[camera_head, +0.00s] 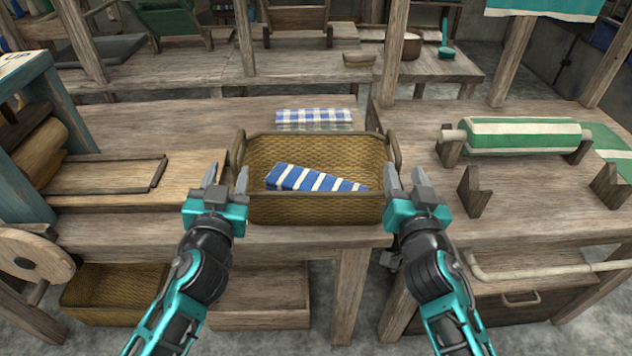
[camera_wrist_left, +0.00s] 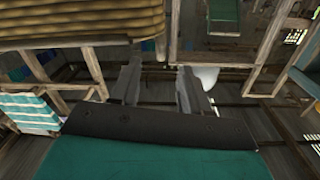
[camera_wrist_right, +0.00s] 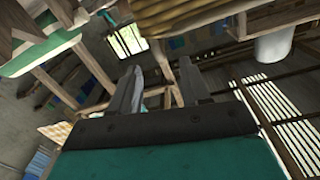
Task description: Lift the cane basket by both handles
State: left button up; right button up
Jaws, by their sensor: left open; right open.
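The woven cane basket (camera_head: 310,211) stands on the wooden table with a folded blue-and-white striped cloth (camera_head: 312,180) inside. Its left handle (camera_head: 238,148) and right handle (camera_head: 394,150) are wooden loops at the two ends. My left gripper (camera_head: 226,177) is open and empty near the basket's left end, nearer to me than the left handle. My right gripper (camera_head: 405,175) is open and empty near the right end, nearer to me than the right handle. Basket wicker shows at the top of the left wrist view (camera_wrist_left: 60,20) and the right wrist view (camera_wrist_right: 180,14).
A blue checked cloth (camera_head: 313,116) lies behind the basket. A green-and-white cloth roll (camera_head: 520,135) rests on the right tabletop. A wooden frame (camera_head: 105,176) lies to the left. Posts (camera_head: 393,55) rise behind. The tabletop left of the checked cloth is clear.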

pick_arm(q)
jog(key=w, duration=0.8)
jog(key=shift+w, duration=0.4)
pick_arm(e)
jog(key=w, duration=0.8)
jog(key=shift+w, duration=0.4)
pick_arm(q)
jog(key=shift+c, duration=0.4)
pick_arm(e)
jog(key=shift+c, duration=0.5)
pick_arm(q)
grip_shut()
pick_arm(e)
grip_shut()
